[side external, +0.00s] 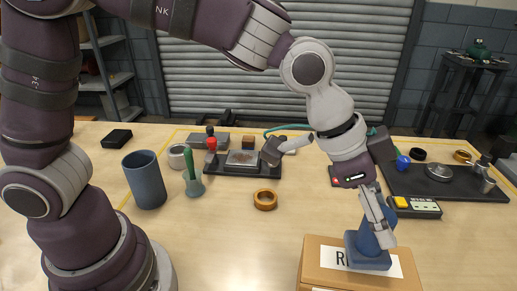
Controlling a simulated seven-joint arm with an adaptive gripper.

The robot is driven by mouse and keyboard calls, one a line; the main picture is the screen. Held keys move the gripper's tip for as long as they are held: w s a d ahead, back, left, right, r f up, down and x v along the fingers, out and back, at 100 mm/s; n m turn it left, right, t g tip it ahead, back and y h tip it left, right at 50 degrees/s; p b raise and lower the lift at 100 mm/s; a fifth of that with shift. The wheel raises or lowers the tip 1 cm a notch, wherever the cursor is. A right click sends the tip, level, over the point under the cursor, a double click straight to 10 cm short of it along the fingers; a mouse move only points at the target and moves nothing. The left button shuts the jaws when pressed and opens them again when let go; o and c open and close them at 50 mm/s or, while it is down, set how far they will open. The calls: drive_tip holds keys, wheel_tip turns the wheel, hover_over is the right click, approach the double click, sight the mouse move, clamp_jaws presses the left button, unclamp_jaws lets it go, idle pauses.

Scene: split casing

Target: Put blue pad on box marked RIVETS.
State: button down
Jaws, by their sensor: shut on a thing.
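The blue pad (367,260) has a flat, block-like base and a taller blue part rising from it. My gripper (377,228) points down and is shut on the upper part of the pad, which stands upright. A cardboard box (318,262) is at the bottom right of the view, with a white label on its top. The pad is over the label. I cannot tell whether its base touches the box top or hangs just above it.
A blue-grey cup (144,180), a green-handled tool (191,172) and an orange ring (265,199) stand to the left. A dark tray (455,187) and a device with a yellow button (414,207) are at right. The table left of the box is clear.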

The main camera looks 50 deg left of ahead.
drive_tip(key=shift+f, duration=0.75)
drive_tip(key=shift+f, duration=0.15)
drive_tip(key=c, duration=0.7)
unclamp_jaws()
drive_tip(key=shift+r, duration=0.25)
drive_tip(key=v, duration=1.2)
drive_tip(key=s+a+f+n+t+y, duration=0.1)
drive_tip(key=s+a+f+n+y, duration=0.1)
drive_tip(key=a+n, duration=0.3)
drive_tip(key=s+a+f+n+y, duration=0.3)
drive_tip(key=s+a+n, duration=0.2)
drive_tip(key=a, duration=0.7)
drive_tip(key=shift+f+n+t, duration=0.2)
drive_tip(key=shift+n+t, duration=0.2)
